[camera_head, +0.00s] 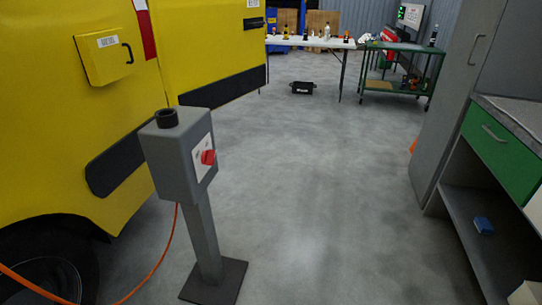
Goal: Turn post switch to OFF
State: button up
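The post switch is a grey box (180,155) on a grey post (205,235) with a dark square base plate (213,282), standing on the floor left of centre. A red switch knob (208,157) sits on a white label plate on the box's right-hand face. The label's lettering is too small to read, so I cannot tell the knob's setting. A black round cup-like piece (167,118) is on top of the box. My gripper is not in view.
A yellow vehicle (60,130) stands close behind the post at left. An orange cable (165,250) runs along the floor beside it. Grey cabinets and a workbench with a green drawer (500,145) line the right. A white table (310,42) and green cart (400,70) stand behind. The middle floor is clear.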

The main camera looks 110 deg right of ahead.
aim_at(208, 158)
jog(key=l+z, duration=0.15)
jog(key=z, duration=1.95)
jog(key=i+l+z, duration=0.2)
jog(key=l, duration=0.2)
jog(key=i+l+z, duration=0.15)
jog(key=i+l, duration=0.15)
